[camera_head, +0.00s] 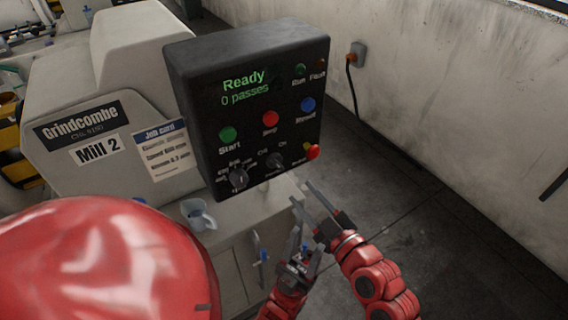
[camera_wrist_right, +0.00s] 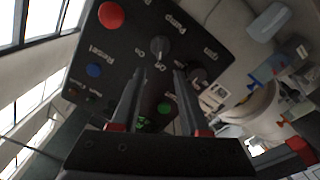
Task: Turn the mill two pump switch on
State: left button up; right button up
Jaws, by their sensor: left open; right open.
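The dark control box (camera_head: 205,110) of Mill 2 faces me and its screen reads "Ready, 0 passes". The pump switch (camera_head: 276,160) is a small dark knob low on the panel, under the marks Off and On. Which mark it points to is too small to tell. My right gripper (camera_head: 301,193) is open and empty, below the panel's lower right. In the right wrist view the pump switch (camera_wrist_right: 160,47) shows just beyond and between the two open fingertips (camera_wrist_right: 160,72), apparently apart from them. My left gripper (camera_head: 306,243) is open and empty, lower down.
The speed knob (camera_head: 238,177) sits left of the pump switch, and a red button (camera_head: 312,151) sits to its right. Start (camera_head: 228,134), Stop and Reset buttons are above. A pale jug (camera_head: 198,214) stands below the box. Open floor lies to the right.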

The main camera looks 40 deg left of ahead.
aim_at(279, 166)
jog(key=p+x, duration=0.3)
jog(key=x, duration=0.7)
grip_shut()
